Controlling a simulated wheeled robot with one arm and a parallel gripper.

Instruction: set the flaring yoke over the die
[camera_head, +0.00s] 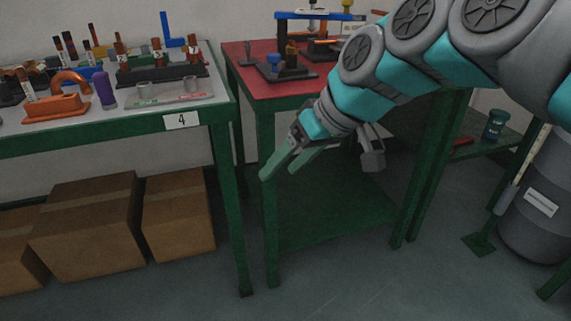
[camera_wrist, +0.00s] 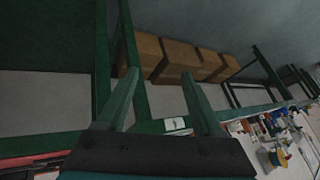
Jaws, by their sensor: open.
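My gripper (camera_head: 279,172) is open and empty, with its two green fingers pointing down and left in front of the red-topped table. In the wrist view the open fingers (camera_wrist: 160,76) have nothing between them but the background. I cannot tell for sure which part is the flaring yoke or the die. A blue-topped tool (camera_head: 284,62) on a dark base stands on the red table. My gripper touches none of these.
Cardboard boxes (camera_head: 88,225) lie under the left table. A grey drum (camera_head: 540,215) stands at right. Front floor is clear.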

